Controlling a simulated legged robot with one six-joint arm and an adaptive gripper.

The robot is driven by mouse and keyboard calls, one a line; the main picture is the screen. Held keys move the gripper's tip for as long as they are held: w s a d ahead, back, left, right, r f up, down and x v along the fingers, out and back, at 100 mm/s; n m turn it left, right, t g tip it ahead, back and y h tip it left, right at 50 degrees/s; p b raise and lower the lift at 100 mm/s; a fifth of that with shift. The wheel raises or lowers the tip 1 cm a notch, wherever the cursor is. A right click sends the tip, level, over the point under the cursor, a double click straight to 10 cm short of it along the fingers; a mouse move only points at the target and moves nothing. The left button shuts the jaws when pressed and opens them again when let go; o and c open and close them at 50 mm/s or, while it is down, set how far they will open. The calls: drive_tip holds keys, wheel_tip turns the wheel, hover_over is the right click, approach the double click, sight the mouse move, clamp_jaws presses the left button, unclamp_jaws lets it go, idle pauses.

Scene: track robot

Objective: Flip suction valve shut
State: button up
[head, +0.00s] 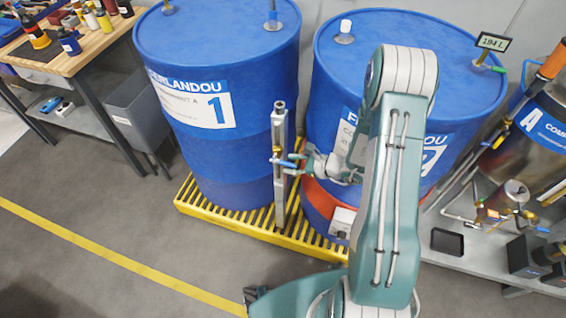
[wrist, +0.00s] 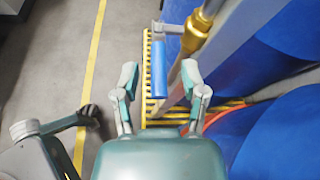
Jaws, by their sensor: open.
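The suction valve (wrist: 196,32) is a brass fitting on a grey upright pipe, seen at the top right of the wrist view. Its blue lever handle (wrist: 159,66) points down the picture, between my open fingers. My gripper (wrist: 160,76) is open, with one finger on each side of the handle; I cannot tell whether either touches it. In the head view the blue handle (head: 285,163) shows beside the upright pipe (head: 279,140). There my gripper (head: 298,166) reaches it from the right, and my arm hides part of the right drum.
A blue drum marked 1 (head: 215,150) and a second blue drum (head: 335,85) stand on a yellow slatted pallet (head: 235,222). A workbench (head: 75,50) is at the left. A metal tank (head: 545,140) stands at the right. The floor in front is clear.

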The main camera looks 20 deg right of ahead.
drive_tip(key=v, duration=0.8)
drive_tip(key=shift+s, duration=0.1)
